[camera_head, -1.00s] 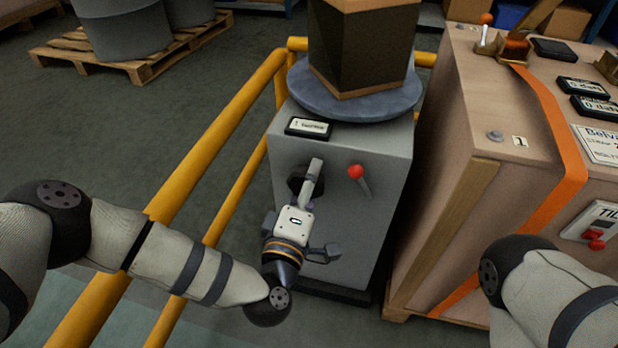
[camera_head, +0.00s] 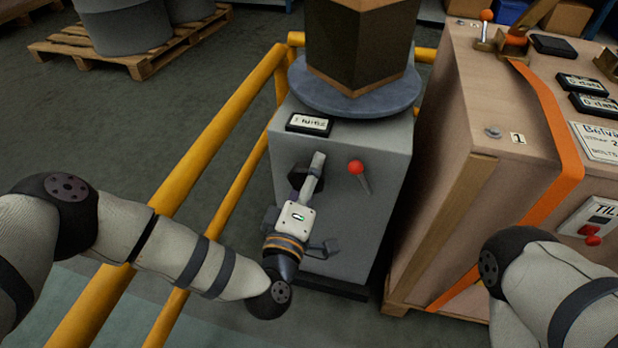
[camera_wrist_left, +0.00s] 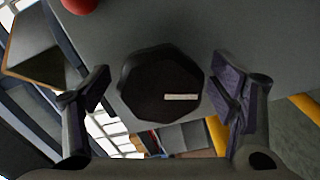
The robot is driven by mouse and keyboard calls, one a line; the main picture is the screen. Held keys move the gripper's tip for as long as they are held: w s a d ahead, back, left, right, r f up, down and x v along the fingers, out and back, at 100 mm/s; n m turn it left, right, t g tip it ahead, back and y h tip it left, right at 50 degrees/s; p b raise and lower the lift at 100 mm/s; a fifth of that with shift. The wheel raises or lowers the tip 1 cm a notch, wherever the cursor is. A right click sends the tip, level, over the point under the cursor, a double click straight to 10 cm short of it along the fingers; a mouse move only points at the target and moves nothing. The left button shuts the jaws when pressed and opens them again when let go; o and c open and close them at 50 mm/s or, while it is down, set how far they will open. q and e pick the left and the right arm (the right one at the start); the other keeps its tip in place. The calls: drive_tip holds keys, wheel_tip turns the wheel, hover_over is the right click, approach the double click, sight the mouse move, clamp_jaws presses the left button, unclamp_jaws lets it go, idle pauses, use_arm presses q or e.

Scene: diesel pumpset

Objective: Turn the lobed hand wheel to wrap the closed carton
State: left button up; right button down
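The lobed hand wheel (camera_head: 304,177) is dark and sits on the front of a grey cabinet, partly hidden by my left gripper's fittings. In the left wrist view the wheel (camera_wrist_left: 160,86) is face on, near the middle. My left gripper (camera_head: 298,228) is in front of the cabinet. In the wrist view its fingers (camera_wrist_left: 162,92) are spread, one on each side of the wheel, with gaps visible. The brown carton (camera_head: 360,42) with a dark band stands on the round grey turntable (camera_head: 350,101) above. My right gripper is out of view; only its arm shows.
A red-knobbed lever (camera_head: 357,168) is right of the wheel; its knob shows in the wrist view (camera_wrist_left: 80,4). A small display (camera_head: 309,124) is on the cabinet (camera_head: 380,215). Yellow rails (camera_head: 222,126) run at left. A large strapped crate (camera_head: 432,230) stands close at right.

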use_arm(q)
drive_tip(key=shift+s, duration=0.1)
drive_tip(key=v, duration=1.2)
drive_tip(key=shift+w, duration=0.2)
